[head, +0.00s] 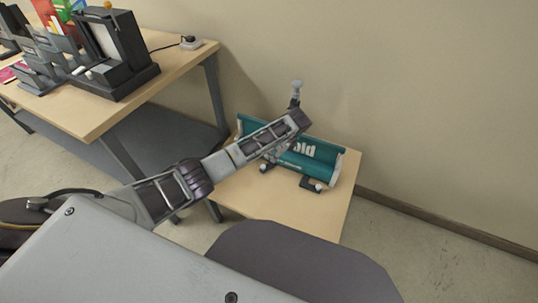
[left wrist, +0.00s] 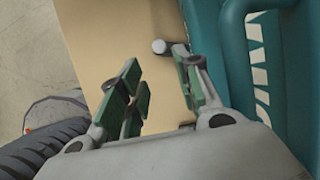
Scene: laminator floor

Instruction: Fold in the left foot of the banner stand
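The banner stand (head: 325,162) is a teal case with white letters, lying on a small wooden table. Its left foot (head: 264,168) is a short dark piece at the case's front left, partly hidden by my arm. In the left wrist view, a dark foot with a pale round end (left wrist: 159,46) sticks out from the teal case onto the tabletop. My left gripper (head: 272,156) is over the front of the case, mostly behind my forearm. In the left wrist view, its green-padded fingers (left wrist: 165,95) are apart, with the foot beyond them; contact is unclear. My right gripper is not in view.
The stand's right foot (head: 311,185) is at the case's front right. The small table (head: 285,213) has bare wood in front of the stand. A wall rises behind it. A larger table (head: 125,112) with dark equipment stands at the left.

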